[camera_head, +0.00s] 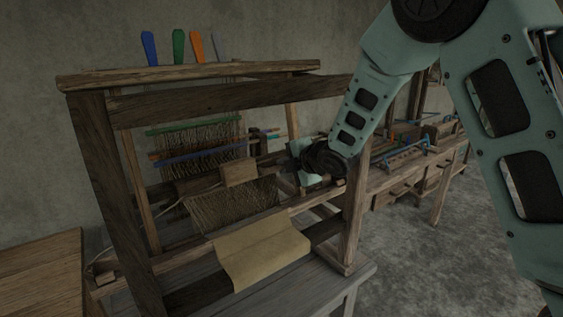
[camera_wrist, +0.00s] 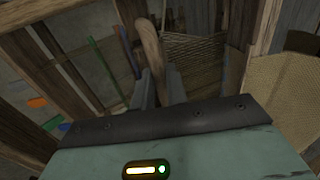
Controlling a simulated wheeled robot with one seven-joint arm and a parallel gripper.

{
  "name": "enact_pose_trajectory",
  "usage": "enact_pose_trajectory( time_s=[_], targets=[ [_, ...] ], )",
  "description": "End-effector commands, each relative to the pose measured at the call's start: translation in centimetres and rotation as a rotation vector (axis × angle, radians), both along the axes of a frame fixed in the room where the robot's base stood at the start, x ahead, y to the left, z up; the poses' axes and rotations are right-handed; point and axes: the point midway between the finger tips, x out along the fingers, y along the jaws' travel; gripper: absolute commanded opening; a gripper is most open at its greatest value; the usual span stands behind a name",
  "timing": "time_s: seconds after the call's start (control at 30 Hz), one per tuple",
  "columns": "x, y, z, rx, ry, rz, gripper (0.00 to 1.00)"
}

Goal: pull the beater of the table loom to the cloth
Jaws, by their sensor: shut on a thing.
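The table loom (camera_head: 88,140) is a dark wooden frame on a grey bench. Its tan cloth (camera_head: 262,250) hangs over the front bar and shows at right in the wrist view (camera_wrist: 285,95). The beater (camera_head: 240,172) appears as a wooden crosspiece behind the slanting warp threads (camera_head: 232,206), apart from the cloth. My gripper (camera_head: 286,163) is at the beater's right end, its fingertips mostly hidden by the wrist. In the wrist view, my gripper (camera_wrist: 157,85) is shut on a rounded wooden bar, seemingly part of the beater (camera_wrist: 149,45).
A green heddle bar (camera_head: 193,128) and a blue bar (camera_head: 203,155) lie behind the beater. The loom's right upright (camera_head: 354,215) stands close to my forearm. Bare floor lies at the lower right.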

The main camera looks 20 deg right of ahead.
Motion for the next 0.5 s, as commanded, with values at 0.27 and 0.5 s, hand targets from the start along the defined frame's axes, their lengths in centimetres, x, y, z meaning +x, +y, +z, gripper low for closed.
enact_pose_trajectory(
  time_s=[0.27,0.5],
  targets=[
    [-0.21,-0.36,-0.15,-0.003,0.005,-0.006,0.32],
    [-0.11,-0.22,-0.11,-0.001,0.003,-0.003,0.32]
  ],
)
